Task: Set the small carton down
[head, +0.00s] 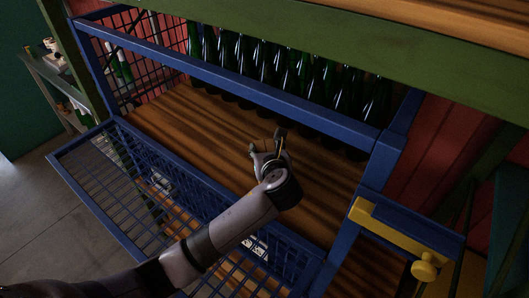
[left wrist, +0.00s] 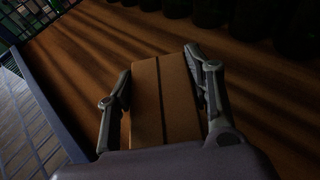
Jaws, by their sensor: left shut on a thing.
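The small carton (left wrist: 163,100) is a brown box with a dark seam along its length. In the left wrist view it sits between the two fingers of my left gripper (left wrist: 158,65), which is shut on it. In the head view my left gripper (head: 267,143) is over the wooden floor of the blue cage (head: 190,119); I cannot make out the carton there. I cannot tell whether the carton touches the wood. My right gripper is not in view.
A row of dark green bottles (head: 285,72) stands along the back of the cage, behind a blue bar (head: 235,77). The blue mesh front (head: 115,185) is folded down. A yellow latch (head: 400,235) is at right. Bare wood lies around the gripper.

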